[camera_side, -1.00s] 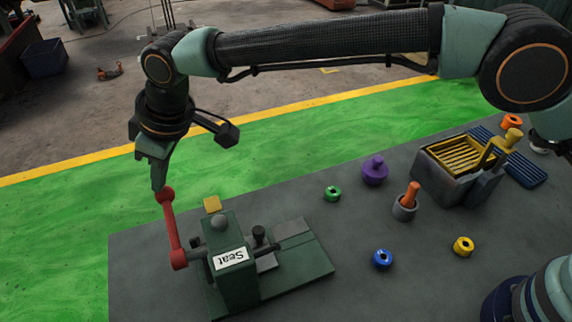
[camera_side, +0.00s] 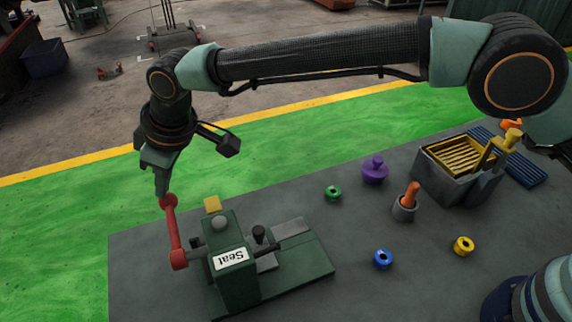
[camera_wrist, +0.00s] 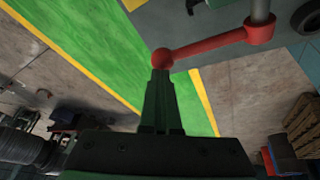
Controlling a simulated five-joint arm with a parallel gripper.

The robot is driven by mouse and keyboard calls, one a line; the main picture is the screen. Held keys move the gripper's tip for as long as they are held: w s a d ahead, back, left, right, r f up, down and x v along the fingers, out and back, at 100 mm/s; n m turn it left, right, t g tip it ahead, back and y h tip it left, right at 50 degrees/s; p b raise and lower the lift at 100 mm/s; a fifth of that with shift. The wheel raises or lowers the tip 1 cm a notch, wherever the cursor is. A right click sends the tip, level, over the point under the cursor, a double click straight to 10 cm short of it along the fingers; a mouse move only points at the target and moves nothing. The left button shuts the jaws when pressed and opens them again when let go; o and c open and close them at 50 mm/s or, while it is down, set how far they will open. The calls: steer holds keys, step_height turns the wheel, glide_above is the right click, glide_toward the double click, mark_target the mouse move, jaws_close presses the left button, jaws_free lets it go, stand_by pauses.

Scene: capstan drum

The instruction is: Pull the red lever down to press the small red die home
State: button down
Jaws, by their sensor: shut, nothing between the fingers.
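I cannot make out the small red die in either view.
A green ring (camera_side: 333,193), a blue ring (camera_side: 383,259) and a yellow ring (camera_side: 463,246) lie on the grey table. A purple knobbed piece (camera_side: 375,170), a cup with an orange peg (camera_side: 405,206) and a grey bin (camera_side: 465,172) stand to the right.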

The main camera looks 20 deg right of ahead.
steer(key=shift+f, duration=1.15)
steer(key=shift+r, duration=0.1)
step_height(320, 180, up, 15)
steer(key=s, duration=0.2)
steer(key=shift+s, duration=0.4)
stand_by(0.8)
